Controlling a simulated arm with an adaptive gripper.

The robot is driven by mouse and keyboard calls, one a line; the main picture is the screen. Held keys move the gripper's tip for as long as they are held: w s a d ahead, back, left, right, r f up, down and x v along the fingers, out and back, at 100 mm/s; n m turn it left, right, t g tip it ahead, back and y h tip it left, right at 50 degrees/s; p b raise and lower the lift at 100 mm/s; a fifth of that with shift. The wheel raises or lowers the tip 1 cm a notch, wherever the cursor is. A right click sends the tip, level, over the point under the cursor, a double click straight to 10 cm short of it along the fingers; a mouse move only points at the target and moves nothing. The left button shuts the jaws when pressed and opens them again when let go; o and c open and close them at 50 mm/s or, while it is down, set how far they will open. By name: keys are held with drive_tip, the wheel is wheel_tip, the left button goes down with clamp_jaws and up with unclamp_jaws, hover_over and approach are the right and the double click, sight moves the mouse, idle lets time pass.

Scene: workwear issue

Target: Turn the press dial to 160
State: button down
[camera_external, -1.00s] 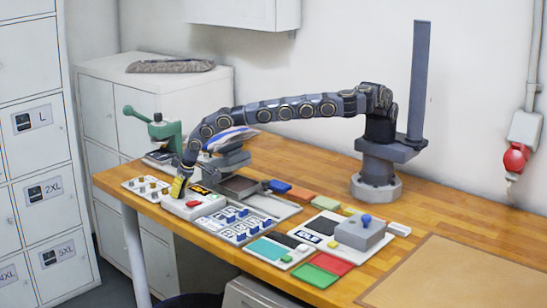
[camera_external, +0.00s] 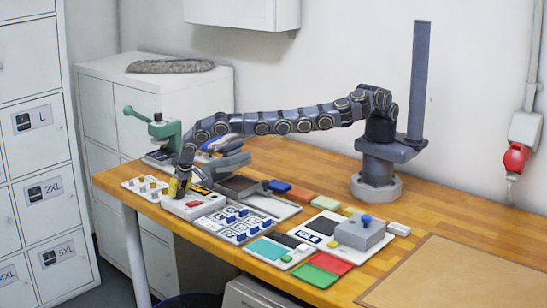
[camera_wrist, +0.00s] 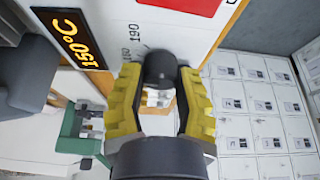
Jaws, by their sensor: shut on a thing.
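The press dial (camera_wrist: 159,68) is a dark round knob on the white control box (camera_external: 208,206). In the wrist view it sits between the two yellow fingers of my gripper (camera_wrist: 160,80), which are shut on it. A display (camera_wrist: 70,38) beside it reads 150°C in orange digits. Printed scale numbers, one of them 190 (camera_wrist: 134,33), show next to the knob; others are partly hidden or too small to read. In the external view my gripper (camera_external: 178,187) points down at the left end of the box and hides the dial.
The green-handled press (camera_external: 163,132) stands behind my gripper. A red button (camera_external: 193,204) is on the box. A board with several blue-and-white pieces (camera_external: 228,223) lies to the right, and a board with several small knobs (camera_external: 146,187) to the left. The brown mat (camera_external: 450,275) is clear.

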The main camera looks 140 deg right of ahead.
drive_tip(key=shift+f, duration=0.1)
drive_tip(key=c, duration=0.7)
unclamp_jaws()
drive_tip(key=shift+o, duration=0.2)
drive_tip(key=shift+w+a+r, duration=0.1)
drive_tip(key=shift+a+r, duration=0.1)
drive_tip(key=shift+r, duration=0.2)
drive_tip(key=v, duration=1.1)
drive_tip(key=shift+r, duration=0.15)
